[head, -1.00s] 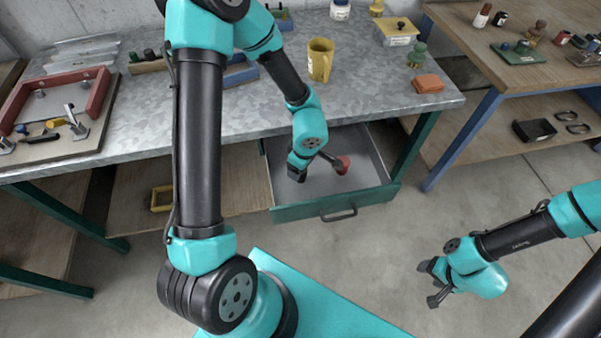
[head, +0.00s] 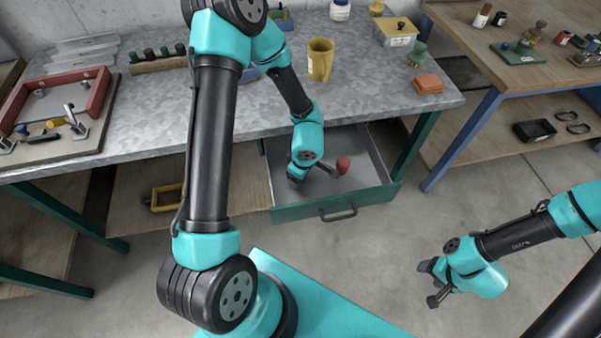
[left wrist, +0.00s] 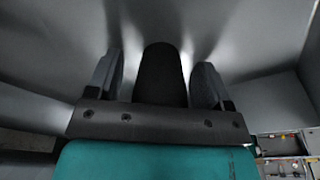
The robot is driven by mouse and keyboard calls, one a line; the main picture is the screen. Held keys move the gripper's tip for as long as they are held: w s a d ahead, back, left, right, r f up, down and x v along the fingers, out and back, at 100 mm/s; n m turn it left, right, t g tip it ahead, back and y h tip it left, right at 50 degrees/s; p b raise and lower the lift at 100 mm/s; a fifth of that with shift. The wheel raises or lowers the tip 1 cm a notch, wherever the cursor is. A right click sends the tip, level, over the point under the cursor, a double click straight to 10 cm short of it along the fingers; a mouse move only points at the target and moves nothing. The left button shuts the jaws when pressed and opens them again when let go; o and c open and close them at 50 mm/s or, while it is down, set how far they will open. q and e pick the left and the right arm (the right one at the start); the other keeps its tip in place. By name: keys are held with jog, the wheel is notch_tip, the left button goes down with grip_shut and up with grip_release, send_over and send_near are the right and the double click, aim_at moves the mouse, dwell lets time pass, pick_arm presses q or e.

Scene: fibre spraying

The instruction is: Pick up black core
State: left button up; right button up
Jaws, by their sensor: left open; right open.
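A black core (left wrist: 160,75), dark with a rounded end, stands between the two fingers of my left gripper (left wrist: 157,82) in the left wrist view. A gap shows on each side of it, so the fingers are open around it and do not visibly press on it. In the head view my left gripper (head: 297,173) is down inside the open drawer (head: 375,166), and the core cannot be made out there. My right gripper (head: 432,283) is open and empty over the floor at the lower right.
A red rounded piece (head: 343,164) is in the drawer close to the right of my left gripper. The drawer walls are close around the gripper. On the metal bench (head: 220,115) above are a yellow mug (head: 320,60) and an orange block (head: 428,83).

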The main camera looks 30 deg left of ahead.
dwell(0.3)
pick_arm(q)
jog(key=c, duration=1)
jog(key=shift+c, duration=0.2)
jog(key=shift+r, duration=0.1)
jog(key=shift+r, duration=4.95)
